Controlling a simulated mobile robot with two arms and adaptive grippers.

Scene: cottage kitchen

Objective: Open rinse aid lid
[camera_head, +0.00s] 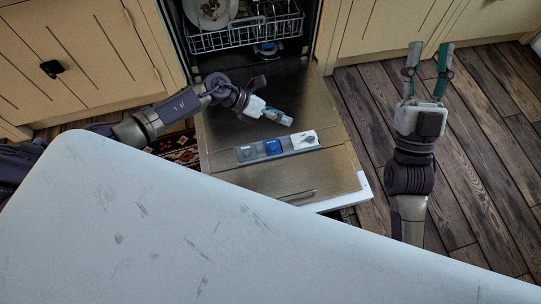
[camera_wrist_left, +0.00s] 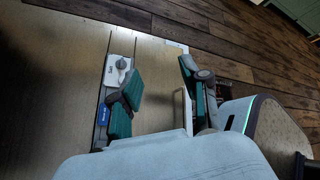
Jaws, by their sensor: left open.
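The dispenser panel (camera_head: 277,147) is set in the inner face of the lowered dishwasher door. It has a grey round part (camera_head: 248,153) at its left, a blue part (camera_head: 273,147) in the middle and a white part with a grey knob (camera_head: 304,140) at its right. I cannot tell which is the rinse aid lid. My left gripper (camera_head: 284,118) is open and empty above the panel, apart from it. In the left wrist view, the knob (camera_wrist_left: 122,62) shows beyond one finger, which hides part of the panel. My right gripper (camera_head: 428,52) is open and empty, right of the door.
The dishwasher door (camera_head: 235,120) lies open, with a rack (camera_head: 245,35) holding dishes behind it. A pale worktop (camera_head: 200,240) fills the foreground and overlaps the view of the door's near edge. Wooden floor (camera_head: 490,130) is clear at right.

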